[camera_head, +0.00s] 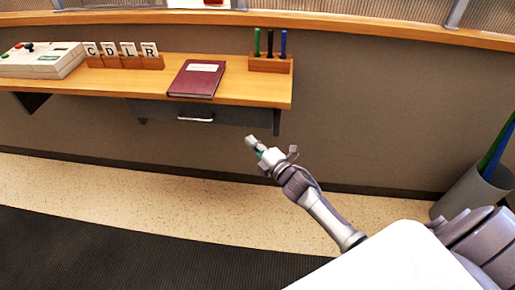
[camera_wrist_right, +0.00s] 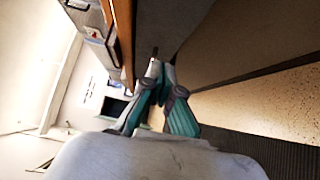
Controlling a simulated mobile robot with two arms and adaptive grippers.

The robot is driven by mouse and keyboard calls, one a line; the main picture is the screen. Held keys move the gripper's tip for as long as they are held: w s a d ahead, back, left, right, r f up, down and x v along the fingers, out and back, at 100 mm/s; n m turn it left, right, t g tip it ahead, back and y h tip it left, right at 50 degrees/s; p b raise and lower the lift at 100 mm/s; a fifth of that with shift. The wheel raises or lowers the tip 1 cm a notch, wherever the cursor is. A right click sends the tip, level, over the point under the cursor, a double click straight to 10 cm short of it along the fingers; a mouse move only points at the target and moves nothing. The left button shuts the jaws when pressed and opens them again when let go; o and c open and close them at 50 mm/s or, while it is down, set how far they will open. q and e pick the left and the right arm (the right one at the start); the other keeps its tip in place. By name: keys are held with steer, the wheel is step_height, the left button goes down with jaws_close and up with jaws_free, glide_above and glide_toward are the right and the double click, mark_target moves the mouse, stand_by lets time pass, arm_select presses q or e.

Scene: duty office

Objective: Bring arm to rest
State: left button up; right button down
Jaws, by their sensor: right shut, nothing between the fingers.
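My right arm reaches in from the lower right in the head view. Its gripper (camera_head: 254,146) hangs in the air below and in front of the wooden shelf, near the shelf's right end. In the right wrist view the fingers (camera_wrist_right: 157,72) meet at the tips with nothing between them. My left arm and gripper do not show in either view.
The wooden shelf (camera_head: 279,93) carries a maroon book (camera_head: 195,82), a pen holder (camera_head: 270,66), letter cards (camera_head: 120,50) and a grey console (camera_head: 45,62). A drawer (camera_head: 225,115) hangs beneath. A grey bin (camera_head: 468,190) stands at right. Open floor lies below.

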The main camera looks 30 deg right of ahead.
steer(key=s+f+m+g+h, duration=0.1)
steer(key=s+f+m+g, duration=0.25)
steer(key=s+f, duration=0.55)
steer(key=s+d+f+m+g+h, duration=0.15)
steer(key=s+f+m, duration=0.3)
steer(key=f, duration=0.85)
steer(key=s+f+m+g+h, duration=0.1)
steer(key=s+f+m+g, duration=0.25)
steer(key=s+f, duration=0.55)
steer(key=s+a+f+m+g, duration=0.1)
steer(key=s+f, duration=0.4)
steer(key=s, duration=0.5)
steer(key=s+a+f+m+g, duration=0.2)
steer(key=s+f+m+g, duration=0.1)
steer(key=s, duration=0.7)
steer(key=s+a+f+m+g, duration=0.1)
steer(key=s+f+m+g, duration=0.1)
steer(key=s+f+g, duration=0.2)
steer(key=s+f, duration=0.3)
steer(key=s, duration=0.2)
steer(key=shift+s+a, duration=0.2)
steer(key=shift+s, duration=0.2)
